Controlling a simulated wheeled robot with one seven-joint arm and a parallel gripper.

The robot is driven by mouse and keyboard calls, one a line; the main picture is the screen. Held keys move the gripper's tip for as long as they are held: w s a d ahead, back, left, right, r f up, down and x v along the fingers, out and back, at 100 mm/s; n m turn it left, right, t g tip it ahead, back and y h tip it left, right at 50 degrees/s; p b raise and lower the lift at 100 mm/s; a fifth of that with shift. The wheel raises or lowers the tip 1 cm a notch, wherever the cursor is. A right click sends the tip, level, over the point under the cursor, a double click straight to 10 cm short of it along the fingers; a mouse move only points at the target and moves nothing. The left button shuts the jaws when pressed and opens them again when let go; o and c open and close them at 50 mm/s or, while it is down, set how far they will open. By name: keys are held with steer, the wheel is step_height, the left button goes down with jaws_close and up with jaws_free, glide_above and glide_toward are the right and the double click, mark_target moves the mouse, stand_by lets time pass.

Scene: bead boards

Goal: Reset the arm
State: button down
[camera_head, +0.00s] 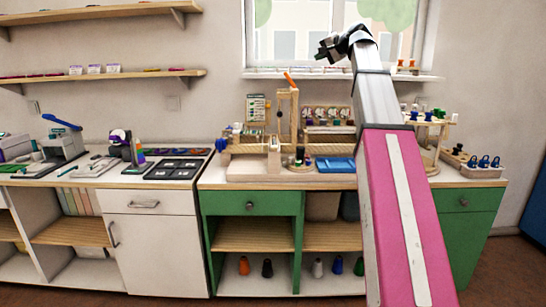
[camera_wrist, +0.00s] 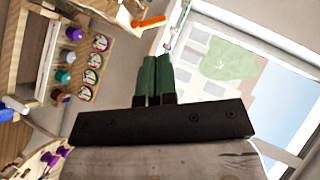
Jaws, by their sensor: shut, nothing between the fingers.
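My arm rises from the bottom right of the head view, pink and grey, in front of the workbench. My gripper (camera_head: 322,50) is at its upper end, raised in front of the window and well above the counter. In the wrist view my gripper (camera_wrist: 156,58) shows two green fingers side by side, shut, with nothing held. The wrist view is tilted, with the window at the right and the bench items at the left.
The workbench (camera_head: 330,183) carries a wooden frame (camera_head: 288,115), a blue tray (camera_head: 335,164) and spool racks. A window (camera_head: 290,35) lies behind my gripper. Wall shelves (camera_head: 100,74) are at the left. A counter with a dark tray (camera_head: 174,168) stands left of the bench.

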steer(key=s+f+n+g+h, duration=0.1)
steer(key=s+f+g+h, duration=0.1)
steer(key=f, duration=2)
steer(key=s+f+g+h, duration=0.2)
steer(key=s+f+g, duration=0.1)
steer(key=f, duration=1.8)
steer(key=s+f+n+g+h, duration=0.2)
steer(key=s+f, duration=1)
steer(key=f, duration=0.4)
steer(key=s+d+f+n+g+h, duration=0.1)
steer(key=s+f+n+g+h, duration=0.1)
steer(key=s+f, duration=1)
step_height(320, 180, down, 4)
steer(key=shift+s+g+h, duration=0.2)
steer(key=shift+g+h, duration=0.3)
steer(key=shift+g, duration=0.2)
steer(key=shift+w+r, duration=0.1)
